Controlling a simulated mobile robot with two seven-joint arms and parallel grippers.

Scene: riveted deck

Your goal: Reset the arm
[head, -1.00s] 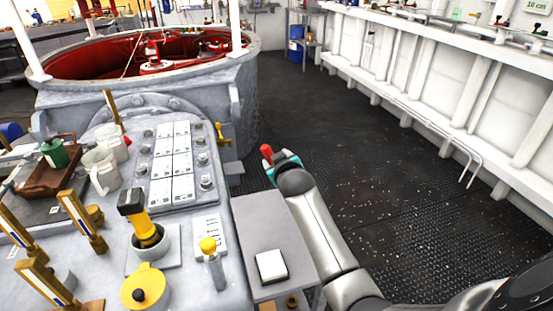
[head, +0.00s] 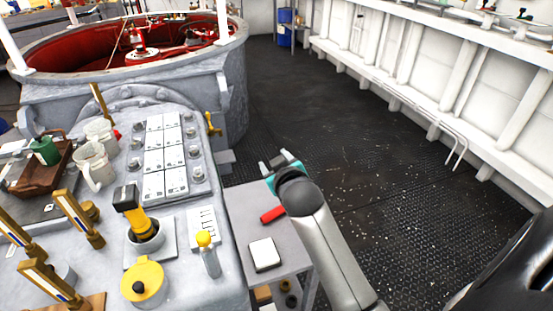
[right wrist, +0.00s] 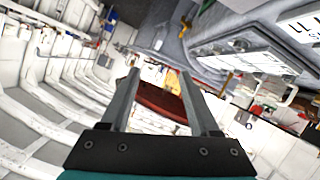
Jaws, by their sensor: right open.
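My right gripper (head: 279,161) is open and empty, out beyond the far right corner of the small grey side table (head: 240,207) and above the dark deck. In the right wrist view both fingers (right wrist: 160,78) stand wide apart with nothing gripped between them. A small red block (head: 272,214) lies on the side table near its right edge, just beside my right forearm and apart from the fingers. My left gripper is not in view.
A white square block (head: 264,254) sits on the same table. The grey control console (head: 185,240) with levers and a yellow joystick (head: 138,222) is to the left. A large red-lined tub (head: 70,60) stands behind it. The deck (head: 380,190) to the right is clear.

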